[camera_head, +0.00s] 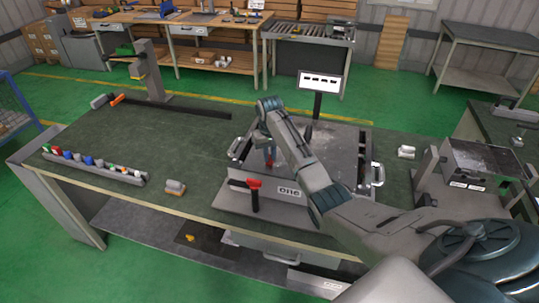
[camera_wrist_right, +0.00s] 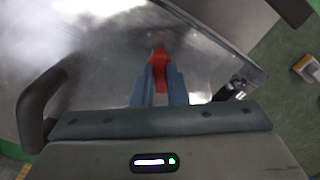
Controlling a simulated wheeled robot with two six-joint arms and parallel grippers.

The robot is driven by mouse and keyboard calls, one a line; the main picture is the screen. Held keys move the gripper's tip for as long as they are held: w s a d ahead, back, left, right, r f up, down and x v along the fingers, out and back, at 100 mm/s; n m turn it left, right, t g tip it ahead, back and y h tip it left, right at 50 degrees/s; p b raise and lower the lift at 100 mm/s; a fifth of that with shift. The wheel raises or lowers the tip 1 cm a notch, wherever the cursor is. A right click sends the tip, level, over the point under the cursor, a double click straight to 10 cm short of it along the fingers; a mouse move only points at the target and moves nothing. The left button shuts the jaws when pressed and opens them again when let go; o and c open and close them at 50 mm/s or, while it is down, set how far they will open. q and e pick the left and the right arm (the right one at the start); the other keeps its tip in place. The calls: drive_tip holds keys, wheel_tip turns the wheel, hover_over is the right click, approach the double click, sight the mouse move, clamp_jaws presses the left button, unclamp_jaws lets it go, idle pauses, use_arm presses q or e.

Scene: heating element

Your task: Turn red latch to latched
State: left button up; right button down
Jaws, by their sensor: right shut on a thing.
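The metal box-like fixture (camera_head: 325,150) with a plate marked 0116 stands on the green-topped workbench. My right gripper (camera_head: 269,150) reaches down over its left part. In the right wrist view, the blue fingers (camera_wrist_right: 159,85) are shut on a red latch handle (camera_wrist_right: 158,58), with the shiny metal surface (camera_wrist_right: 95,65) around it. The held red part shows only as a small patch in the head view, mostly hidden by my arm. My left gripper is not in view.
A white sign (camera_head: 319,81) stands on a post behind the fixture. A rail of small coloured parts (camera_head: 95,165) lies on the left of the bench. A small grey block (camera_head: 175,187) lies left of the fixture; the bench between is clear.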

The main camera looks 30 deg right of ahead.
drive_tip(key=m, duration=0.6)
drive_tip(key=shift+m, duration=0.4)
idle(0.4)
drive_tip(key=c, duration=1.4)
unclamp_jaws()
drive_tip(key=shift+f, duration=0.1)
drive_tip(key=shift+c, duration=0.2)
